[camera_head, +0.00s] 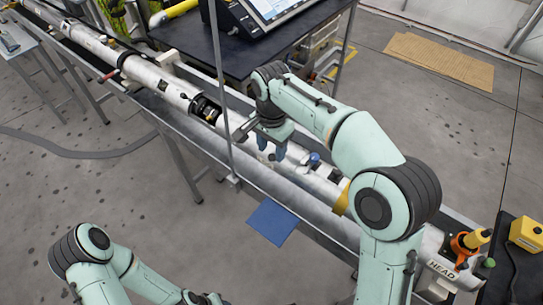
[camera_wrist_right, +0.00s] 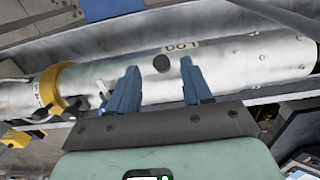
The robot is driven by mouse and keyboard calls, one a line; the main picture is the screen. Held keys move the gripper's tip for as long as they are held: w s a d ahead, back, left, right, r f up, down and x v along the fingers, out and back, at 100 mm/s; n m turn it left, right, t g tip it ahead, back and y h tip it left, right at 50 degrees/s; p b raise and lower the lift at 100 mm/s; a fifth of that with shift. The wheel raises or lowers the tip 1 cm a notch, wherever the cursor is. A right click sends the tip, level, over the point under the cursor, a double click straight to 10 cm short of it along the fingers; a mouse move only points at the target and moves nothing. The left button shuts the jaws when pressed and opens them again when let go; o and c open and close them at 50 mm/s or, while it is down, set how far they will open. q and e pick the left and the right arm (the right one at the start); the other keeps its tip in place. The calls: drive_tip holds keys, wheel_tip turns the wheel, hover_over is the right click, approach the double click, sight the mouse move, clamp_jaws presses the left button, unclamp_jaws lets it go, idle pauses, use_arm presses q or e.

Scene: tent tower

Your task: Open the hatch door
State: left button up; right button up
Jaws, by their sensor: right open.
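A long silver tube (camera_head: 150,75) lies in a metal trough and runs diagonally across the head view; it fills the upper part of the right wrist view (camera_wrist_right: 230,62). I cannot clearly pick out a hatch door on it. A dark round hole (camera_wrist_right: 161,63) shows on the tube beside small lettering. My right gripper (camera_head: 271,148) is open and empty, its blue fingers pointing at the tube; they also show on either side of the hole in the wrist view (camera_wrist_right: 158,75). My left gripper (camera_head: 203,298) is barely visible at the bottom edge; its fingers are not clear.
A dark table with a monitor (camera_head: 268,12) stands behind the tube. A thin upright post (camera_head: 221,80) rises near the trough. A yellow band (camera_wrist_right: 58,90) circles the tube. A blue sheet (camera_head: 272,221) is at the trough's near side. Orange and yellow devices (camera_head: 470,242) sit at right.

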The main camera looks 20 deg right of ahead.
sight(272, 157)
drive_tip(key=shift+w+f, duration=0.1)
drive_tip(key=shift+f, duration=1.5)
clamp_jaws()
drive_tip(key=shift+r, duration=0.1)
